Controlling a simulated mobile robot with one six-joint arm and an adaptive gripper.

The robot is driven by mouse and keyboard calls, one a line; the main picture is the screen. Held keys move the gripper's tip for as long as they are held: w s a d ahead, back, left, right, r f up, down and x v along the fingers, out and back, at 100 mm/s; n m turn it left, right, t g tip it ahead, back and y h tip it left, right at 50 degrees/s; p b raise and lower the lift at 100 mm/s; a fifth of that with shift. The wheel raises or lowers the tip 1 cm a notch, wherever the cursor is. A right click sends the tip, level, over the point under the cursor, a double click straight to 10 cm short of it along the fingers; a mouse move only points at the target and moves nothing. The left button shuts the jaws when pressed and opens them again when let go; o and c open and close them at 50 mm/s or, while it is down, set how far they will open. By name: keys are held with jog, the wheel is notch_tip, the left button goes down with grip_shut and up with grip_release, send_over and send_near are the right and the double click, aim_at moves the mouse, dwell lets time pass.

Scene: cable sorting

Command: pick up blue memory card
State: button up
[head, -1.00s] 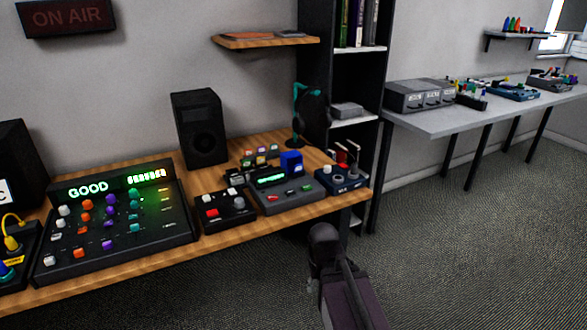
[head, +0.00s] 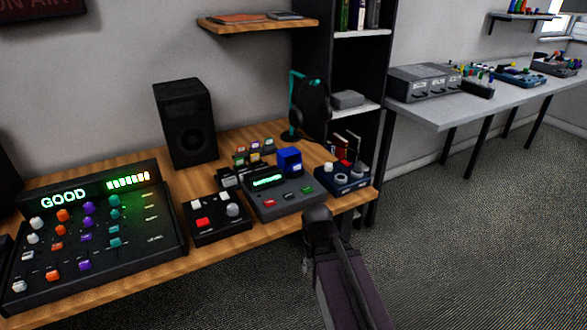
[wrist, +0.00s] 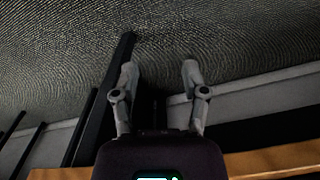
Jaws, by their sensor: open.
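My gripper shows in the wrist view (wrist: 160,76) with its two fingers spread apart and nothing between them. In the head view my arm is in front of the desk's right end, and the fingers cannot be made out. A group of small coloured cards (head: 254,157) stands behind the grey device on the desk, away from my gripper. They are too small to tell for sure which one is the blue memory card. A larger blue block (head: 289,160) sits at the back of the grey device (head: 285,201).
The wooden desk (head: 225,245) also holds a mixing console (head: 140,240), a small black button box (head: 217,222), a dark blue knob box (head: 343,178), a speaker (head: 185,125) and a headphone stand (head: 294,105). A black shelf unit stands behind. Open carpet lies to the right.

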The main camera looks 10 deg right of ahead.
jog(key=o, duration=0.5)
jog(key=shift+w+r, duration=0.1)
notch_tip(320, 180, up, 29)
jog(key=n+p, duration=0.4)
jog(key=p, duration=2.5)
send_over(296, 165)
jog(key=w, duration=0.1)
jog(key=shift+d+f, duration=0.25)
jog(key=shift+f, duration=0.1)
notch_tip(296, 165, down, 8)
jog(key=b, duration=0.9)
jog(key=shift+f, duration=0.25)
jog(key=shift+s+a+f+b, duration=0.1)
jog(key=shift+f+b, duration=1.2)
jog(key=shift+s+f+b, duration=0.1)
jog(key=shift+f+b, duration=1.15)
jog(key=shift+f, duration=0.05)
jog(key=shift+c, duration=0.3)
